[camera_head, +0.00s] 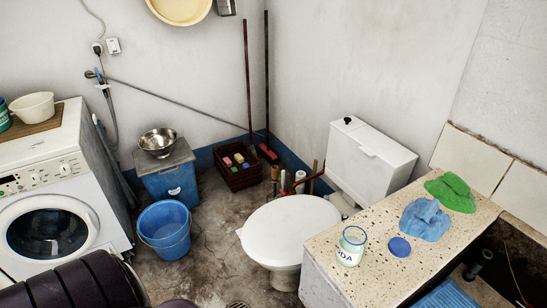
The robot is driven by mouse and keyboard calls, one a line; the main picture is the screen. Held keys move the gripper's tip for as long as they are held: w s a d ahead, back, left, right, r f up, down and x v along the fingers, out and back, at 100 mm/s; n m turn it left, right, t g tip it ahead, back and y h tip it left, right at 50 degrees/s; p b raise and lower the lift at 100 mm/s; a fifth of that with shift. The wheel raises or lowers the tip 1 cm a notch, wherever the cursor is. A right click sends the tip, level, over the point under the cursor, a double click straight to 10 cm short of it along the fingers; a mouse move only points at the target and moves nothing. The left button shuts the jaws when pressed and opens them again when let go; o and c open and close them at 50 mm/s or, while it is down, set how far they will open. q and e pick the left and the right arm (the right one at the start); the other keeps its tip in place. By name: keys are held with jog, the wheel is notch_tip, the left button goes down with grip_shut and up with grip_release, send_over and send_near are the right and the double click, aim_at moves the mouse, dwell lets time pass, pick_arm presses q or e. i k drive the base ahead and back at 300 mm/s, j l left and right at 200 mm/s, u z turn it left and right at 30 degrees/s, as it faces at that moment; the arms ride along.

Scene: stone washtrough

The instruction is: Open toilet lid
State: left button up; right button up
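The white toilet (284,275) stands on the floor right of the picture's middle. Its round white lid (291,230) lies flat and closed over the bowl. The hinge side of the lid is toward the white cistern (368,155), which stands behind it against the right wall and has a dark button on top. Neither of my grippers can be made out in the head view.
A speckled stone counter (375,275) stands close to the right of the toilet, bearing a soda jar (351,246), a blue lid (399,247) and blue and green cloths. A blue bucket (165,230), a washing machine (55,200) and a crate (235,165) stand left.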

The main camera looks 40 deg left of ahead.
aim_at(275, 234)
jog(key=u, duration=1.1)
jog(key=i+j+z, duration=0.1)
jog(key=j+z, duration=0.15)
jog(key=z, duration=0.2)
jog(key=i+j+z, duration=0.1)
jog(key=j+z, duration=0.2)
jog(key=z, duration=0.15)
jog(key=j+z, duration=0.3)
jog(key=z, duration=0.15)
